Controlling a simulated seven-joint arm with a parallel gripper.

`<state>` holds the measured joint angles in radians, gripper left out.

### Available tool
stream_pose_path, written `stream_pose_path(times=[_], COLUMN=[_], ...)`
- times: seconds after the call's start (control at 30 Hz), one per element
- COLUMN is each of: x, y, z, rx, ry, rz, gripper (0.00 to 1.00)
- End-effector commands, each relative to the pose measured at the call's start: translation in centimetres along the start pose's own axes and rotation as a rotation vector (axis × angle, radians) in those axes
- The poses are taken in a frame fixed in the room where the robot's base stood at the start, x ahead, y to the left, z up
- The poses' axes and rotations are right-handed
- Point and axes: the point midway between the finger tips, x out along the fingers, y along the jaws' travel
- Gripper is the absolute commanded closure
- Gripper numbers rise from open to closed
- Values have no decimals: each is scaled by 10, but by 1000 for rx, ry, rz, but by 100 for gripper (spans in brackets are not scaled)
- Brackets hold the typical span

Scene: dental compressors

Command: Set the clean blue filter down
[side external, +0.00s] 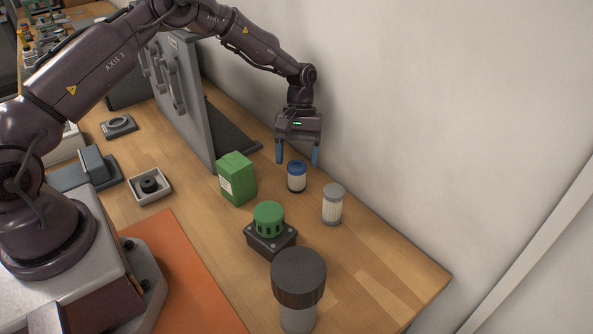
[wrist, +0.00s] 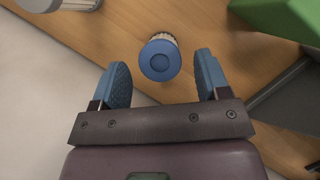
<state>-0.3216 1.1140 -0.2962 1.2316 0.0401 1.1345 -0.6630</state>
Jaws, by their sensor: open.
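The blue-capped filter (side external: 297,176) stands upright on the wooden table, with a white pleated body under its blue top. It also shows in the wrist view (wrist: 160,58), seen from above. My gripper (side external: 298,160) is open and empty, with its two blue fingers apart, just above and behind the filter. In the wrist view the filter's cap lies at the far end of the gap between the fingertips (wrist: 160,68), and neither finger appears to touch it.
A grey-capped filter (side external: 332,204) stands to the right of the blue one. A green box (side external: 236,178) stands to its left. A green-capped black unit (side external: 269,228) and a dark-lidded container (side external: 299,280) stand nearer the camera. A grey panel with handles (side external: 190,100) and the wall (side external: 430,110) border the area.

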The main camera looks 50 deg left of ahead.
Motion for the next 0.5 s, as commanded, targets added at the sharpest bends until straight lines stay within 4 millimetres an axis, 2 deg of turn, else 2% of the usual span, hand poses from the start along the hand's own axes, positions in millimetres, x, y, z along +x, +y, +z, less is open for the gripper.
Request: stream_pose_path(times=[0.03,0.2,0.3,0.5], x=[-14,-46,-59,-72], y=[0,0,0,0], z=[0,15,21,27], rx=[0,2,2,1], ry=[5,3,2,0], rz=[3,1,1,0], gripper=[31,31,31,31])
